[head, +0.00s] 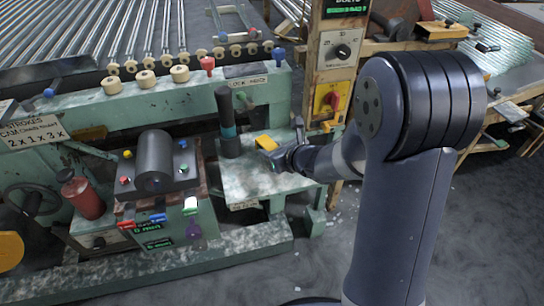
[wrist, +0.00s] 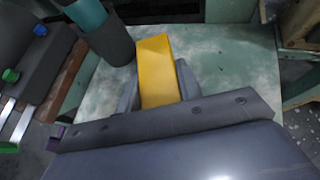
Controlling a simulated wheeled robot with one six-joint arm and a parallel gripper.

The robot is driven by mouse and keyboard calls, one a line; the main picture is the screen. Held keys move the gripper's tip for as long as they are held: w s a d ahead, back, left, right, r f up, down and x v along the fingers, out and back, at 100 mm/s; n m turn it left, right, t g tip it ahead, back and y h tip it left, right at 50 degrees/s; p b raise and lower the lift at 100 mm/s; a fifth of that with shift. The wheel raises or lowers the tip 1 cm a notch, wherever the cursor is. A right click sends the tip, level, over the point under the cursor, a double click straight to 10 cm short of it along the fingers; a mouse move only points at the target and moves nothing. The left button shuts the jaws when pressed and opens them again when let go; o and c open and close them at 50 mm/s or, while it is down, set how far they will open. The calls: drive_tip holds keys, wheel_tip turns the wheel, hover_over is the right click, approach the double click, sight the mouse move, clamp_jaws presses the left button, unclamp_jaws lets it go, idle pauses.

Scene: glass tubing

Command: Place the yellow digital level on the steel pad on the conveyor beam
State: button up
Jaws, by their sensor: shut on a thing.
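The yellow digital level (head: 266,142) is between the jaws of my gripper (head: 283,157), which is shut on it. In the wrist view the level (wrist: 155,62) sticks out beyond the two grey fingers (wrist: 158,88), its far end tilted slightly left. It is over a worn, pale green-white plate (head: 253,186), which also shows in the wrist view (wrist: 232,80). I cannot tell whether the level touches this plate, or whether the plate is the steel pad. My gripper's body hides the near part of the plate in the wrist view.
A dark upright cylinder with a teal band (head: 229,128) stands on the plate, just left of the level. Further left is a control box (head: 155,165) with a dark roller and coloured buttons. A post with a red-and-yellow switch (head: 330,100) rises at the right.

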drive_tip(key=shift+f, duration=0.6)
drive_tip(key=shift+f, duration=0.1)
drive_tip(key=shift+f+b, duration=0.15)
drive_tip(key=shift+b, duration=0.15)
drive_tip(key=o, duration=1.2)
